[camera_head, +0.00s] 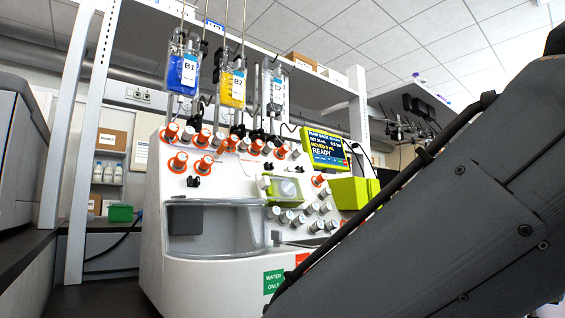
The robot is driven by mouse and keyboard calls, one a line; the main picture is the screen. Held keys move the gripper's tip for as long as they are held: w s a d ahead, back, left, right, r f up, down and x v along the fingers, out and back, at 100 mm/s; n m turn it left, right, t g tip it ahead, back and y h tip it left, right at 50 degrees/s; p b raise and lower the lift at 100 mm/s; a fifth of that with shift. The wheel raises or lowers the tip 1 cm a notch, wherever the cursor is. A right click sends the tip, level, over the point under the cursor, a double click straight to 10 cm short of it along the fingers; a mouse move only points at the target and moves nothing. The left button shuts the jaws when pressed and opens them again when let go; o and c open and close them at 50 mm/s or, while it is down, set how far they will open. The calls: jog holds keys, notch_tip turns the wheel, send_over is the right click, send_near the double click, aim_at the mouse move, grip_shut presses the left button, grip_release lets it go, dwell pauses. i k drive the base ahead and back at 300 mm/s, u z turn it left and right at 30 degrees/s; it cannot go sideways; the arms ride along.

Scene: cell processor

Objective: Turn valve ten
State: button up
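The white cell processor (152,230) stands in the middle of the head view. Its sloped panel carries several orange-based valves (177,162) at the upper left and several silver-capped knobs (312,225) at the lower right. No valve numbers are readable, so I cannot tell which one is valve ten. My dark arm fills the right side and hides the panel's lower right part. My gripper is not in view.
Hanging bags, blue B1 (183,72), yellow B2 (232,88) and a clear one (277,92), are above the panel. A clear-walled basin (232,232) is at the front. A white rack (87,150) stands behind, with a green box (120,213) at left.

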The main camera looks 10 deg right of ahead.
aim_at(298, 152)
jog(key=k, duration=1.3)
jog(key=z, duration=0.5)
jog(key=i, duration=0.5)
jog(key=z, duration=0.6)
jog(key=i, duration=0.65)
jog(key=u, duration=0.7)
jog(key=i, duration=0.7)
jog(key=u, duration=0.8)
